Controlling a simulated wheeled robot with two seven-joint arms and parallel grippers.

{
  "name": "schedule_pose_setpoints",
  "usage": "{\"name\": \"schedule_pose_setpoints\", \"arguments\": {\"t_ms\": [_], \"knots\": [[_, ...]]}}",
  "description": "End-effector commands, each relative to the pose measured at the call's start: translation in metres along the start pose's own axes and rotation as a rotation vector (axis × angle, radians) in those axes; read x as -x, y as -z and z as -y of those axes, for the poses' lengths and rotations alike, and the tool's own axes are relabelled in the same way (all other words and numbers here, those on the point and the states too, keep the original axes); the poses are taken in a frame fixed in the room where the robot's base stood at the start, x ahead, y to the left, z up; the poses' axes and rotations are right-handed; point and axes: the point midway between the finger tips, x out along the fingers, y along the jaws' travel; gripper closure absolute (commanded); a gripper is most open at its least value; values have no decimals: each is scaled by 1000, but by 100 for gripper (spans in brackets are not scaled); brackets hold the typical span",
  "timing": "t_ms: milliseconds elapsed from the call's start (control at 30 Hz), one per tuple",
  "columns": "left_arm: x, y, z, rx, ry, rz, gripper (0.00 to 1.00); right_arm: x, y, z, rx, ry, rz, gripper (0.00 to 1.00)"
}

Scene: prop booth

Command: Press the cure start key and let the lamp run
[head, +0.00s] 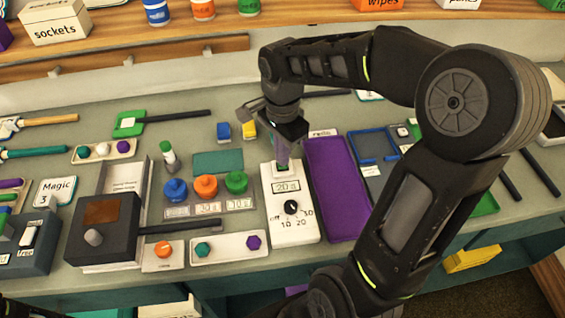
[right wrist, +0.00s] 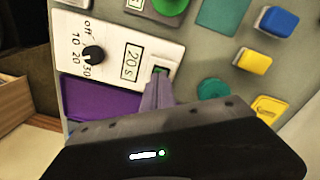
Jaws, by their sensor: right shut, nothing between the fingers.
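The white timer box (head: 292,228) stands on the bench, with a display reading "20 s" and a black dial (head: 291,207) marked off, 10, 20 and 30. Its small green key (right wrist: 160,71) sits beyond the display. My right gripper (head: 282,160) points down at the key, shut and empty. In the right wrist view, its purple-grey fingertips (right wrist: 159,85) overlap the key's near edge and partly hide it. They look to be at the key, but I cannot tell whether it is pressed down. I cannot pick out a lamp. My left gripper is not in view.
A purple tray (head: 335,190) lies right beside the timer box. Blue (head: 175,190), orange (head: 206,187) and green (head: 236,182) knobs stand to its left. A blue block (head: 223,131) and a yellow block (head: 249,129) lie behind. My right arm covers the bench's right part.

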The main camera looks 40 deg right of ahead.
Motion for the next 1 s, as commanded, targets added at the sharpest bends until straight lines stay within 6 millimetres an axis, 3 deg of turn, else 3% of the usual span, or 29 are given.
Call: {"name": "schedule_pose_setpoints", "arguments": {"t_ms": [567,1000], "knots": [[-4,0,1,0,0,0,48,-5,0,0,0,0,0,100],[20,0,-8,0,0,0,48,29,0,0,0,0,0,100]]}}
